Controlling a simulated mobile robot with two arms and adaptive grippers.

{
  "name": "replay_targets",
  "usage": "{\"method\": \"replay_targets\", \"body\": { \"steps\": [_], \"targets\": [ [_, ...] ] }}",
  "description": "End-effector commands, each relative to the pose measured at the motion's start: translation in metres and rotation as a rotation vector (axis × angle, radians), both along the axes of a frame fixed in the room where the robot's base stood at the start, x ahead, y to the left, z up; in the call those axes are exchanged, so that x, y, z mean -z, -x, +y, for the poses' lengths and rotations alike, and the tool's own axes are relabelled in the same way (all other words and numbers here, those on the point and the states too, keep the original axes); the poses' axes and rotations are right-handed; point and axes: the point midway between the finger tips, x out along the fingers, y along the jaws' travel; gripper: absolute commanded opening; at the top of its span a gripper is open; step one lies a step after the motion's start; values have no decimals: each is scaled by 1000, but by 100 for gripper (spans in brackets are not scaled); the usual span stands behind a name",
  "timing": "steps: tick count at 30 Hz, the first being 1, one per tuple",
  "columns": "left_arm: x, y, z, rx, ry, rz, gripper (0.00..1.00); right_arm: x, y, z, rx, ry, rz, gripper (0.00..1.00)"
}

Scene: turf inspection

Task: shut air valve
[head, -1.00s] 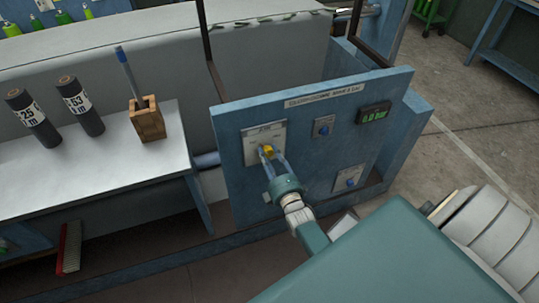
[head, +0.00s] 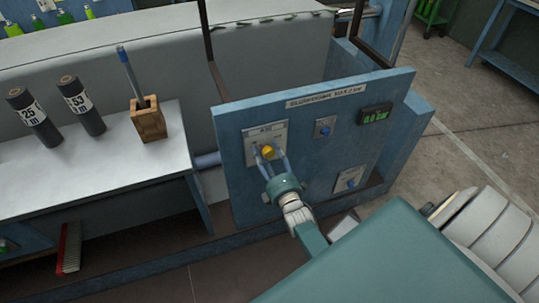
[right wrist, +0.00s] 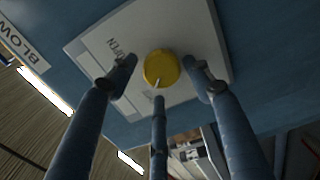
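The air valve is a round yellow knob (head: 268,152) on a pale plate (head: 277,132) on the blue machine panel. In the right wrist view the knob (right wrist: 161,68) shows a white pointer mark toward the picture's bottom, away from the printed word OPEN at upper left. My right gripper (head: 269,157) is in front of the knob with its fingers spread around it; in the wrist view the fingertips (right wrist: 160,76) show gaps to the knob. It holds nothing. My left gripper is not in view.
A display (head: 376,115) on the panel seems to read 0.0 bar. Two blue knobs sit on smaller plates (head: 325,127) and (head: 349,179) to the right. A white bench (head: 90,170) at left carries two black cylinders (head: 85,107) and a wooden holder (head: 148,119).

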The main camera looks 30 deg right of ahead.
Motion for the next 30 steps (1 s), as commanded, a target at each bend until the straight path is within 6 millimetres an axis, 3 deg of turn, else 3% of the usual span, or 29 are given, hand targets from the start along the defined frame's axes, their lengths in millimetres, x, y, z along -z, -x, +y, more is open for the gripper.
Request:
{"method": "replay_targets", "body": {
  "steps": [11, 24, 30],
  "targets": [
    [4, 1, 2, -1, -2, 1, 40, 6, 12, -1, 6, -3, 13, 52],
    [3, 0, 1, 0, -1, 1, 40, 4, 95, 21, 3, -2, 11, 52],
    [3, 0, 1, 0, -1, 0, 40, 3, 115, 27, 2, -1, 9, 52]
  ]
}}
